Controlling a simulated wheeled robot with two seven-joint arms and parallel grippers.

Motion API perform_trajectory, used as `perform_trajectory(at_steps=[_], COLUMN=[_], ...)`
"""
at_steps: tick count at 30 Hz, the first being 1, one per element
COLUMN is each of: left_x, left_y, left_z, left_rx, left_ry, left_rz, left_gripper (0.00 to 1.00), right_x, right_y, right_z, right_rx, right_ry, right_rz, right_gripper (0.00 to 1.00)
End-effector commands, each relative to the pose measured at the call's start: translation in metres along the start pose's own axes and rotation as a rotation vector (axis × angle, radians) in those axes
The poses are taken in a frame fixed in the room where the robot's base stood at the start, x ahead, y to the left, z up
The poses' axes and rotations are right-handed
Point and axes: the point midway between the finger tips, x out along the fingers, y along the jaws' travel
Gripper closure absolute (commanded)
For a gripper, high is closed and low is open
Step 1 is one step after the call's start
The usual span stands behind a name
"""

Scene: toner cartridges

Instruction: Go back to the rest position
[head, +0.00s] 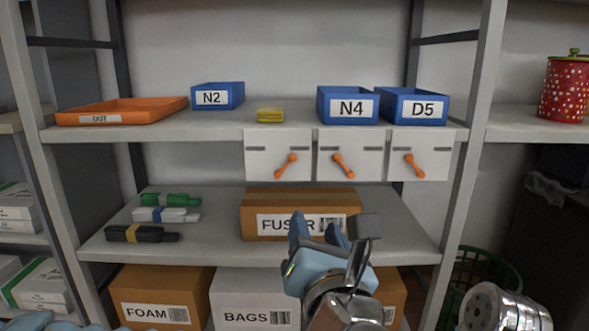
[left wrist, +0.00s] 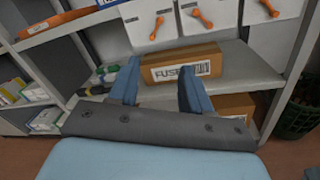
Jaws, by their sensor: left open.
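My left gripper (head: 322,232) is open and empty in front of the FUSER box (head: 258,201) on the middle shelf. In the left wrist view its two blue fingers (left wrist: 158,88) stand apart, with the FUSER box (left wrist: 180,66) beyond and between them. The box does not look gripped. My right gripper's fingers are not visible; a shiny metal part at the lower right of the head view looks like part of my arm. Green, white and black toner cartridges (head: 166,214) lie on the left of the middle shelf.
The top shelf (head: 215,122) holds an orange OUT tray (head: 150,104), blue bins N2 (head: 211,97), N4 (head: 354,107) and D5 (head: 415,107), and a yellow block (head: 270,115). Three panels with orange levers (head: 343,163) hang below it. FOAM (head: 150,290) and BAGS boxes (head: 250,285) stand lower.

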Motion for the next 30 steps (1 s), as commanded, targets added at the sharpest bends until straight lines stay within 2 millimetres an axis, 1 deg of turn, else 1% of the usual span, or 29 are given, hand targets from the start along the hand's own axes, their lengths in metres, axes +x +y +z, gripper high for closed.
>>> perform_trajectory(at_steps=[5,11,14,17,20,23,24,26,27,29,30], left_x=[0.019,0.047,0.064,0.084,0.105,0.124,0.131,0.137,0.137,0.131,0.121], left_y=[-0.009,-0.024,-0.034,-0.045,-0.058,-0.071,-0.077,-0.084,-0.089,-0.094,-0.097], left_z=[-0.011,-0.032,-0.048,-0.071,-0.106,-0.151,-0.175,-0.217,-0.25,-0.303,-0.337], left_rx=[0.102,0.265,0.376,0.516,0.687,0.886,0.976,1.123,1.228,1.379,1.469], left_ry=[0.0,-0.001,0.0,0.001,0.006,0.008,0.008,0.006,-0.001,-0.023,-0.048], left_rz=[-0.017,-0.052,-0.082,-0.126,-0.193,-0.291,-0.343,-0.445,-0.532,-0.679,-0.786], left_gripper=[0.52,0.52,0.52,0.52,0.52,0.52,0.52,0.52,0.52,0.52,0.52], right_x=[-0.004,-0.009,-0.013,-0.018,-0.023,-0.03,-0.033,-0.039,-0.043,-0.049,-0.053], right_y=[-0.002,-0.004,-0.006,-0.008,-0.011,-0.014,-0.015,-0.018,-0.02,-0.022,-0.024], right_z=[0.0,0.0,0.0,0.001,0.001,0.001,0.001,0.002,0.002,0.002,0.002], right_rx=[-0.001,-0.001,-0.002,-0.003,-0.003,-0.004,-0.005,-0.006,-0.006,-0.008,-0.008], right_ry=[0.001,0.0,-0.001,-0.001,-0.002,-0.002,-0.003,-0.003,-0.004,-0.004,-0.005], right_rz=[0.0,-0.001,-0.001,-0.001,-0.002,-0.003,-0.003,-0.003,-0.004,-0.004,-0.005], right_gripper=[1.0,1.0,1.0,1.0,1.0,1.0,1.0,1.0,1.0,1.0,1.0])
